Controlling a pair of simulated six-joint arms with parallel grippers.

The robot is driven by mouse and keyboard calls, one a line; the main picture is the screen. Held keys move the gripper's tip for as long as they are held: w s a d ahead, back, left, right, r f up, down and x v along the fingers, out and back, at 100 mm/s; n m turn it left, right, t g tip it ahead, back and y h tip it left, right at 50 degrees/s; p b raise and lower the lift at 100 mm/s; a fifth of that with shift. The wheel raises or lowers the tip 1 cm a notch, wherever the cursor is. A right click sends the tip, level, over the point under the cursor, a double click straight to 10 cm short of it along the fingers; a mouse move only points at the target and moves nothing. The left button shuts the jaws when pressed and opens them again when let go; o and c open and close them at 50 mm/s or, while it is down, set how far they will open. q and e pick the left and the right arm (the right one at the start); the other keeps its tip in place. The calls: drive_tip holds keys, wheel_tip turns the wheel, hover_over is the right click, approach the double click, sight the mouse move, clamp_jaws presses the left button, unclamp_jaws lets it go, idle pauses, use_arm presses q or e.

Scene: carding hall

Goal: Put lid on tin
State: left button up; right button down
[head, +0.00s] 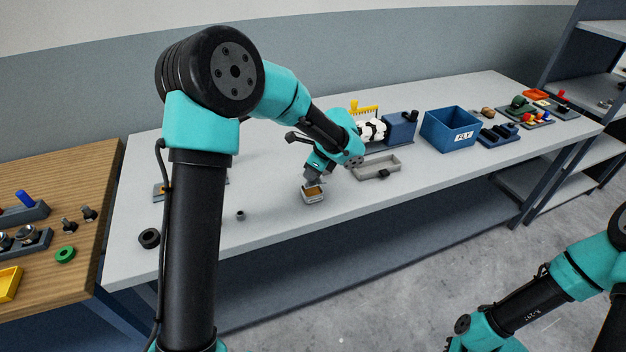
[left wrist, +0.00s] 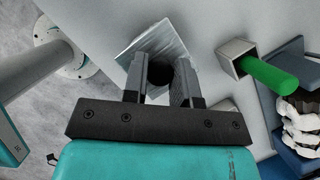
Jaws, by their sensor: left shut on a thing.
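The tin (head: 313,198) is a small grey box with a tan or orange inside, near the front edge of the light grey table in the head view. My left gripper (head: 313,180) points down right over it. In the left wrist view the gripper (left wrist: 163,88) is shut on a dark round part, apparently the knob of the lid (left wrist: 150,38), a silvery square plate that looks tilted. The lid hides the tin in that view. Whether lid and tin touch, I cannot tell.
A shallow grey tray (head: 360,174) lies right of the tin, and a blue bin (head: 450,130) stands farther right. A small dark nut-like piece (head: 240,216) and a black ring (head: 149,238) lie to the left. A green cylinder (left wrist: 268,77) shows in the left wrist view.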

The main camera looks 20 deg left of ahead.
use_arm(q)
drive_tip(key=shift+f, duration=0.1)
drive_tip(key=shift+f, duration=1.65)
drive_tip(key=shift+f, duration=0.4)
drive_tip(key=o, duration=0.9)
drive_tip(key=shift+r, duration=0.15)
drive_tip(key=shift+r, duration=0.2)
drive_tip(key=v, duration=1.2)
